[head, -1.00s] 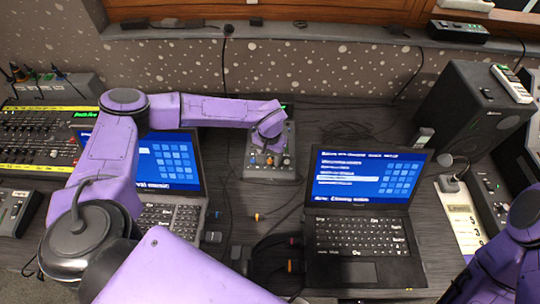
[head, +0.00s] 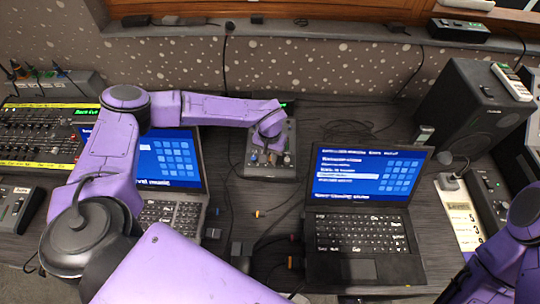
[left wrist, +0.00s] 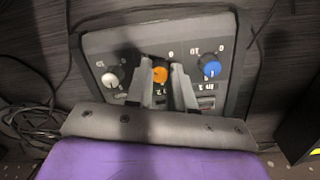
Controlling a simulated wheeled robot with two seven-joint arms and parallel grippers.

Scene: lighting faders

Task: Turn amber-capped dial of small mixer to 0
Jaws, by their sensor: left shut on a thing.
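The small mixer (head: 262,174) is a grey box on the desk between the two laptops. In the left wrist view its panel (left wrist: 97,42) shows the amber-capped dial (left wrist: 160,74) between a white-capped dial (left wrist: 112,78) and a blue-capped dial (left wrist: 210,68). My left gripper (left wrist: 161,72) has one finger on each side of the amber cap and is shut on that dial. In the head view the left gripper (head: 268,146) reaches down over the mixer and partly hides its dials. The dial's exact setting is hard to read. My right gripper is out of view; only part of its arm shows.
A left laptop (head: 172,210) and a right laptop (head: 360,235) flank the mixer. Cables and small plugs (head: 259,213) lie in front of it. A black speaker (head: 470,110) stands at right, a larger mixing desk (head: 40,130) at left.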

